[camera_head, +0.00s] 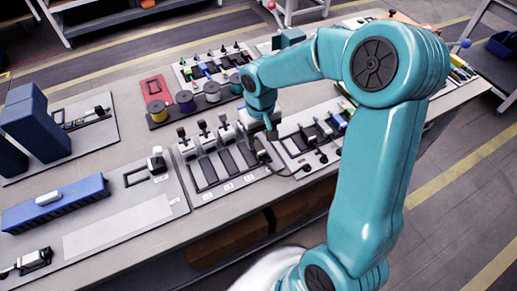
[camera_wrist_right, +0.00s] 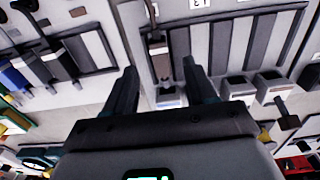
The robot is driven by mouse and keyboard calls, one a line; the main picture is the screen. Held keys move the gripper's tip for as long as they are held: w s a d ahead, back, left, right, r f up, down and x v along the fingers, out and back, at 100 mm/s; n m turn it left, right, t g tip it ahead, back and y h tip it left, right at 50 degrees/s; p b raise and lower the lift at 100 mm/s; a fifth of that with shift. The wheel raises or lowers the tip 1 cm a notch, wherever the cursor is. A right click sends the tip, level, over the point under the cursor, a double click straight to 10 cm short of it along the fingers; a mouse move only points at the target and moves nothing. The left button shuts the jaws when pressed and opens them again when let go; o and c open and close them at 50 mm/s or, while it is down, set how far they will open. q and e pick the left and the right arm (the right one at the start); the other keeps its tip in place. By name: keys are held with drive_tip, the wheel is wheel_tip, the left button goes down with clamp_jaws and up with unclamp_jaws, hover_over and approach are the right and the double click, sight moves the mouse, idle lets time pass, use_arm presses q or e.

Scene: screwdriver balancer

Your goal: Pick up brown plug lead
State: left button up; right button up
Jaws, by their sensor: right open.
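The brown plug lead (camera_wrist_right: 157,46) lies along the end slot of a pale board in the right wrist view, in line with the gap between my fingers. In the head view, a dark plug end with a thin cable (camera_head: 264,157) shows at the right end of this board, partly hidden by my arm. My right gripper (camera_wrist_right: 160,68) is open above that slot, one finger on each side of the lead's line. I cannot tell whether the fingers touch anything. It also shows in the head view (camera_head: 270,132), pointing down. My left gripper is not in view.
Another board (camera_head: 295,150) with small parts stands close on the right. Wire spools (camera_head: 185,101) are behind. A long blue box (camera_head: 55,203) lies at the left. The table's front edge is near.

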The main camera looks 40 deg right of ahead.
sight(260, 150)
wheel_tip(260, 150, down, 4)
drive_tip(key=shift+d+f, duration=0.1)
drive_tip(key=shift+f, duration=0.45)
drive_tip(key=shift+c, duration=0.3)
clamp_jaws()
drive_tip(key=shift+r, duration=0.1)
